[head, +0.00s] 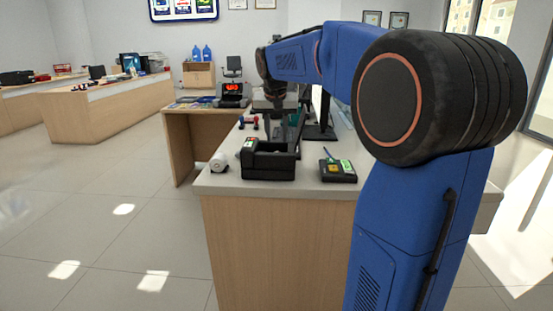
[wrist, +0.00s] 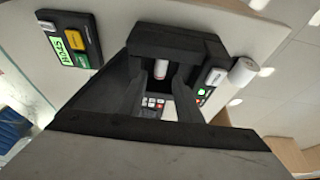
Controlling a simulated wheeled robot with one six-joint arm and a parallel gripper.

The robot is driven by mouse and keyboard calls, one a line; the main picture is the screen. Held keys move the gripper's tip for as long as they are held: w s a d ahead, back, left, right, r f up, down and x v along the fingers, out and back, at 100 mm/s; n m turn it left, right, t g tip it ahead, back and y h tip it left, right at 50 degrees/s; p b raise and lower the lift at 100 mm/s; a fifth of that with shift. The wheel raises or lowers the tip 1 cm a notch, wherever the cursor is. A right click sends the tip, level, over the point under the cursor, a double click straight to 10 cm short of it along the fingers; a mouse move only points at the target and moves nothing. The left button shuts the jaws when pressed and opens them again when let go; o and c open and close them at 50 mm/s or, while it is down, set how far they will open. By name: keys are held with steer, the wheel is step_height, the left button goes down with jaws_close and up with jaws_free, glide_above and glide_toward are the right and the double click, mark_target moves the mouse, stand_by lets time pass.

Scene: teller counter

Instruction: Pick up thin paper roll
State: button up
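A small white paper roll with a reddish mark (wrist: 160,69) shows in the wrist view, inside or just above an open black box (wrist: 180,38). In the head view the black box (head: 268,168) stands near the counter's front edge, and its inside is hidden. A thicker white paper roll (wrist: 243,71) lies beside the box; it also shows in the head view (head: 219,163). My gripper (wrist: 158,76) is open, with its dark fingers apart on either side of the small roll. I cannot tell whether they touch it.
A black device with a green label and a yellow part (head: 337,170) stands right of the box, a gap between them. A red and dark item (head: 248,122) lies farther back on the counter (head: 290,188). A display with red digits (head: 232,88) stands on the desk behind.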

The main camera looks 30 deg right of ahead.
steer(key=x, duration=0.4)
steer(key=shift+w+f, duration=0.1)
steer(key=shift+f, duration=0.1)
steer(key=shift+w+x, duration=0.15)
steer(key=shift+x, duration=1.15)
steer(key=shift+w+x, duration=0.1)
steer(key=shift+x, duration=1.25)
steer(key=shift+r, duration=0.15)
jaws_close()
